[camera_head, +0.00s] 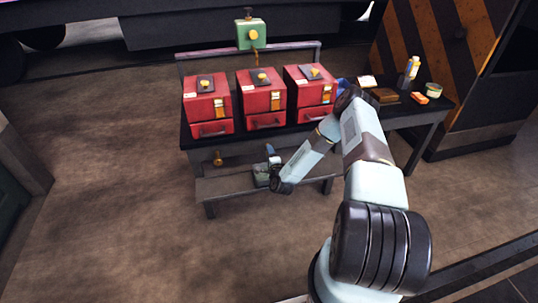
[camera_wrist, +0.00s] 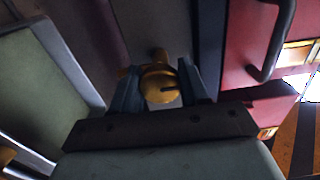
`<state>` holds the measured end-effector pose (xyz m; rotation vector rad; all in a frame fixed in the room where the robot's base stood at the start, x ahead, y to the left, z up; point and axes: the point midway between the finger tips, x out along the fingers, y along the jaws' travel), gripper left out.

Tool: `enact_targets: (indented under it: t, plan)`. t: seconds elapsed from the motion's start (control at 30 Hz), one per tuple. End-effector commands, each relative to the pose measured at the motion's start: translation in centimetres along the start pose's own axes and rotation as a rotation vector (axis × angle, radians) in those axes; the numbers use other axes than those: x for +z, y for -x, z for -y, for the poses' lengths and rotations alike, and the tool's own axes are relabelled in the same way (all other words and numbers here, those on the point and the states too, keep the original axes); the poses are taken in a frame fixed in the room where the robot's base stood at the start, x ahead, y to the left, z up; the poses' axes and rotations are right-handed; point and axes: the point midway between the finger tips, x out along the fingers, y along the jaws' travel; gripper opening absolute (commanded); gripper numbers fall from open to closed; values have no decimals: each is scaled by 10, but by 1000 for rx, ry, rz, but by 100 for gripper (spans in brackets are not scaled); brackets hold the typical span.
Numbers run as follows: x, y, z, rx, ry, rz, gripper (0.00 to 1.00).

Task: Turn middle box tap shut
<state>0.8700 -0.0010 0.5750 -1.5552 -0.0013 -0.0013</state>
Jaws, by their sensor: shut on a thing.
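Three red boxes stand in a row on a dark bench; the middle box (camera_head: 262,99) has a yellow latch and a drawer handle. My gripper (camera_head: 271,153) is below the middle box, in front of the bench's front edge. In the wrist view, a round brass tap (camera_wrist: 160,84) sits between my two fingers, and my gripper (camera_wrist: 160,95) is shut on it. A dark line on the tap's face points to the right of that view. In the head view this tap is hidden behind my gripper. Another brass tap (camera_head: 218,158) hangs below the left box (camera_head: 207,105).
A low shelf (camera_head: 228,189) lies under the bench, close below my gripper. A green box with a yellow knob (camera_head: 250,34) stands behind. The right box (camera_head: 311,91) is near my arm. Bottles and small items (camera_head: 410,71) lie at the bench's right end. The floor in front is clear.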

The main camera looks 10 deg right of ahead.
Motion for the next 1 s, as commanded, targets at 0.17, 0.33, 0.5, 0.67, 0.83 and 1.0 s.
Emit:
enact_targets:
  t: [0.17,0.33,0.5,0.67,0.83,1.0]
  plan:
    - [0,2,-3,8,0,0,59]
    - [0,1,-2,5,1,0,66]
    - [0,2,-2,3,1,0,66]
    - [0,14,-2,4,0,0,66]
    - [0,43,-2,6,-1,0,66]
    - [0,78,-3,7,-2,-1,66]
